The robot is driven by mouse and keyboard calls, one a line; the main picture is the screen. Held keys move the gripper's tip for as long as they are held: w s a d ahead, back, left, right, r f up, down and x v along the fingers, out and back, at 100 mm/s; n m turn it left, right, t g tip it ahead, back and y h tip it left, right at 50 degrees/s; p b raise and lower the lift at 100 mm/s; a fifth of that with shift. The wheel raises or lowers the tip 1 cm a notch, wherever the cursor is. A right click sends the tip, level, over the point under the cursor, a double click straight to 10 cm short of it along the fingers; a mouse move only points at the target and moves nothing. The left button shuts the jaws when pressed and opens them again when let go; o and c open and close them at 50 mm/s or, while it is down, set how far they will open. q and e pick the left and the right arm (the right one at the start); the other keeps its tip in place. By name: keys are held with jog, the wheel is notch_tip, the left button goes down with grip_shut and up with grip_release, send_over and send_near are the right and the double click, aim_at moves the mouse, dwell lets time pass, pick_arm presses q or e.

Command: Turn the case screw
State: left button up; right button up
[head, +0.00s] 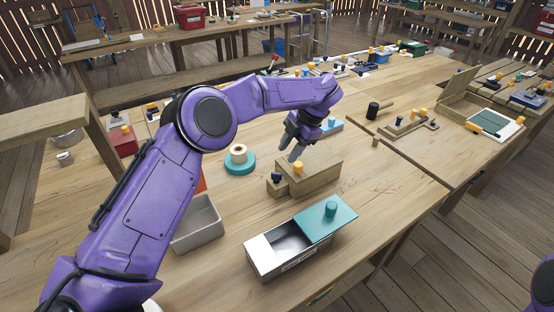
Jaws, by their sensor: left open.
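A wooden case (322,176) sits on the near table, right of centre. An orange knob (298,168) shows on it, and a smaller wooden block with a dark knob (277,177) is at its left end. I cannot tell for sure which knob is the case screw. My left gripper (288,150) is open and empty, its dark fingers pointing down just above and behind the case's left part. It appears apart from the knobs. My right gripper is out of view; only a bit of purple arm shows at the lower right.
A metal box with a teal sliding lid (338,212) stands in front of the case. A grey bin (197,226) and a teal disc with a tape-like roll (240,167) are to the left. Table right of the case is clear.

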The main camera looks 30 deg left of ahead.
aim_at(276, 173)
pick_arm(q)
jog(key=a+f+m+p, duration=0.1)
jog(key=f+m, duration=0.2)
jog(key=a+f+m, duration=0.1)
jog(key=f+m, duration=0.2)
jog(key=a+f+m+p, duration=0.1)
jog(key=f+m, duration=0.1)
jog(key=f, duration=0.2)
jog(key=shift+s+a+m+t+p, duration=0.2)
jog(key=shift+a+m+t+p, duration=0.1)
jog(key=shift+a+m+p, duration=0.1)
jog(key=shift+f, duration=0.25)
grip_shut()
